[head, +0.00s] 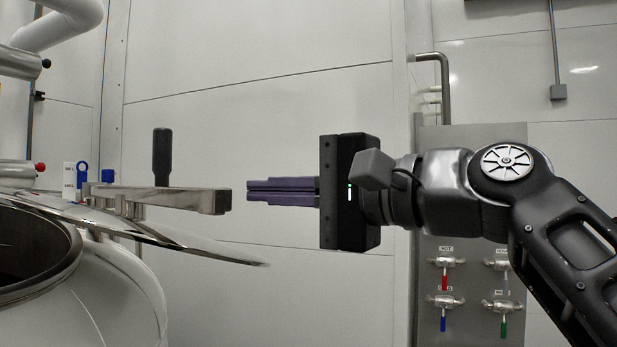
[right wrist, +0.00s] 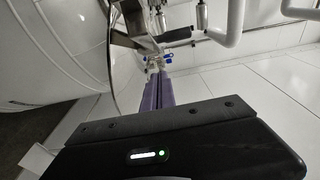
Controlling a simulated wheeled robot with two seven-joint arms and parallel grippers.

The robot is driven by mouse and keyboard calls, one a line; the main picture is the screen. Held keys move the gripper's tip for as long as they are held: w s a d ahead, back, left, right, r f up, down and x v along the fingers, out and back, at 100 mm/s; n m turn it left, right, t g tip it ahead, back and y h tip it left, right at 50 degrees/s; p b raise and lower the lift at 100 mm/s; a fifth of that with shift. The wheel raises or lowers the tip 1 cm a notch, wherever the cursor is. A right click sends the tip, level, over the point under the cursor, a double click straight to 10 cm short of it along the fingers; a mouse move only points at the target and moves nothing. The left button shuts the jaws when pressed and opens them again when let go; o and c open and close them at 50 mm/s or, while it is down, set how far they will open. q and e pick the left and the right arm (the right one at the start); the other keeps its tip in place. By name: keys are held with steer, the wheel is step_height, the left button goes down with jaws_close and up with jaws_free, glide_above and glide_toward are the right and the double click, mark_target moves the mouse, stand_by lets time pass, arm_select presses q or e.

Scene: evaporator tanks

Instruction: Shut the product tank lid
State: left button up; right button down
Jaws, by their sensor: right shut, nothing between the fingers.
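The product tank (head: 110,285) stands at the lower left of the head view, with its dark round opening (head: 28,250) uncovered. Its shiny lid (head: 185,242) is open, swung out to the right of the opening and seen nearly edge-on. A flat metal bar (head: 165,197) with an upright black handle (head: 162,157) sits over the lid. My right gripper (head: 250,191) is shut and empty, its purple fingers pointing left, a small gap right of the bar's end. The fingers (right wrist: 157,92) also show in the right wrist view. My left gripper is not in view.
Blue and red knobs and white labels (head: 69,180) are behind the lid at left. A valve panel (head: 470,270) with coloured handles is on the wall behind my right arm. The space between lid and panel looks free.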

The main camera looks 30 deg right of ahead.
steer(key=a, duration=0.4)
steer(key=shift+s, duration=0.4)
steer(key=shift+s, duration=0.1)
